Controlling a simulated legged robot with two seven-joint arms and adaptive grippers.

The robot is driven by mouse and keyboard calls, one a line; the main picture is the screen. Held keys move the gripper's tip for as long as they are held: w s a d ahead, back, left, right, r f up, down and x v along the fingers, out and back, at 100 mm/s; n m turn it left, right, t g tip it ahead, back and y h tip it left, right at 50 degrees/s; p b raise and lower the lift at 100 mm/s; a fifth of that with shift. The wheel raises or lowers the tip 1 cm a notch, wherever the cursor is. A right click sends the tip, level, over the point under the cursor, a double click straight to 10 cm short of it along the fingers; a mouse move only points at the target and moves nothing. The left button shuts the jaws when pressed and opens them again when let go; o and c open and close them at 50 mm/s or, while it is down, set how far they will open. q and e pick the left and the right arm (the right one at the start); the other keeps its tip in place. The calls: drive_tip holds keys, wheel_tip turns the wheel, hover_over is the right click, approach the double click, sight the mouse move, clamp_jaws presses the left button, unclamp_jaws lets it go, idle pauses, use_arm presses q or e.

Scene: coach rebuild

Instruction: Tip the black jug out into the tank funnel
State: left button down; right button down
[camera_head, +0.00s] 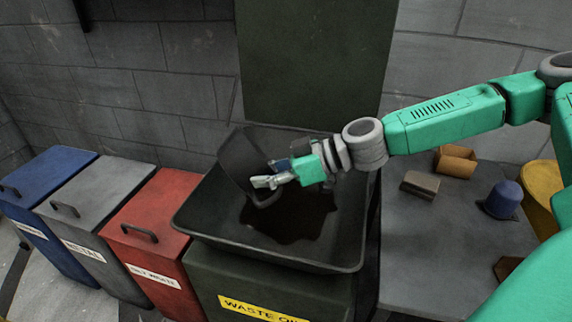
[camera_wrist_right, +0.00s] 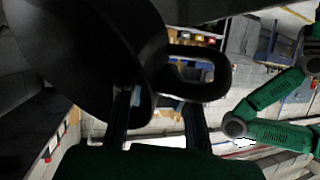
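The black jug (camera_head: 238,160) is tilted above the wide black tank funnel (camera_head: 345,262). A dark, wet-looking pool (camera_head: 295,222) lies on the funnel floor below and beside the jug. My right gripper (camera_head: 268,181) is shut on the jug at its handle side and holds it over the funnel. In the right wrist view the jug (camera_wrist_right: 75,50) fills the upper left, and its handle loop (camera_wrist_right: 197,97) lies at the fingers. The inside of the jug is hidden. My left gripper is not seen.
The funnel tops a green tank (camera_head: 215,275) labelled as waste oil. Red (camera_head: 165,220), grey (camera_head: 95,200) and blue (camera_head: 45,180) lidded bins stand left.

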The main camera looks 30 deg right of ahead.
sight(253, 190)
drive_tip(key=shift+w+a+f+n+g+h+p, duration=0.1)
drive_tip(key=shift+a+f+n+g+h+p, duration=0.4)
drive_tip(key=shift+p, duration=1.1)
drive_tip(key=shift+a+f+t+h+p, duration=0.15)
drive_tip(key=shift+h+p, duration=0.65)
drive_tip(key=shift+p, duration=0.8)
drive_tip(key=p, duration=0.1)
drive_tip(key=a+f+h+p, duration=0.1)
drive_tip(key=p, duration=0.1)
drive_tip(key=shift+w+f+g+h, duration=0.15)
drive_tip(key=shift+f+g+h, duration=0.05)
drive_tip(key=shift+g+h, duration=0.1)
drive_tip(key=a+n+g+h+p, duration=0.1)
drive_tip(key=a+n+h+p, duration=0.1)
drive_tip(key=a+h+p, duration=0.4)
drive_tip(key=shift+w+a+r+p, duration=0.35)
drive_tip(key=shift+a+p, duration=0.25)
drive_tip(key=shift+p, duration=2.05)
drive_tip(key=shift+h, duration=0.3)
